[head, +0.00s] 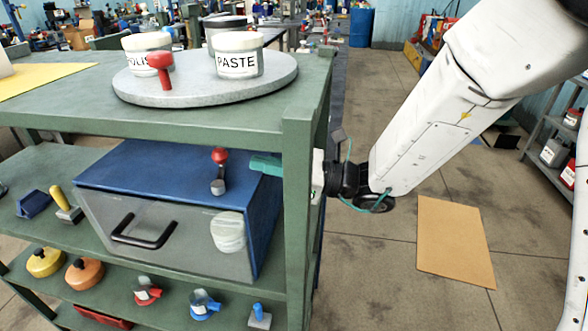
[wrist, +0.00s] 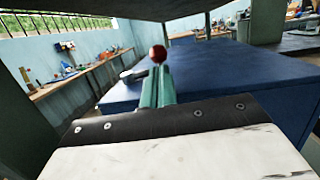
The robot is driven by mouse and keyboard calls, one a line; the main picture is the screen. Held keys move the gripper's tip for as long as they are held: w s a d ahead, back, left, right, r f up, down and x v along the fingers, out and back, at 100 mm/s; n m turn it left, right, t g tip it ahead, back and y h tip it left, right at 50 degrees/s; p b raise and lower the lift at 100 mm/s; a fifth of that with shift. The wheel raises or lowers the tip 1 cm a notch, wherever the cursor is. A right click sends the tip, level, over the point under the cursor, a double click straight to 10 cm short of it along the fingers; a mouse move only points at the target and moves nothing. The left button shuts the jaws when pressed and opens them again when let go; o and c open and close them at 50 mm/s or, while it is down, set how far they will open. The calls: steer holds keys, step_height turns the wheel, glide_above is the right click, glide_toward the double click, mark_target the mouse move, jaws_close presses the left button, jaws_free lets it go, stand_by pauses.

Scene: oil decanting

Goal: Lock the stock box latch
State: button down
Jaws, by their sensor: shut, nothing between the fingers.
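In the head view there is a small gap between fingertips and latch. In the wrist view the red knob (wrist: 158,53) shows just beyond the closed fingers (wrist: 156,82). A rack post hides part of my gripper.
The rack's top board (head: 200,115) lies close above, carrying a round grey tray (head: 190,92) with jars. The rack's front right post (head: 298,200) stands beside my wrist. A black handle (head: 143,232) and a pale round piece (head: 228,231) are on the box front.

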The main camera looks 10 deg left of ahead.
mark_target(243, 170)
steer(key=a, duration=0.3)
steer(key=shift+a+r, duration=0.35)
steer(key=shift+w+a, duration=0.15)
steer(key=shift+a, duration=0.35)
steer(key=w+d+f, duration=0.2)
steer(key=d, duration=1.1)
steer(key=shift+w+d+f, duration=0.15)
steer(key=shift+d+f, duration=0.15)
steer(key=shift+d, duration=0.05)
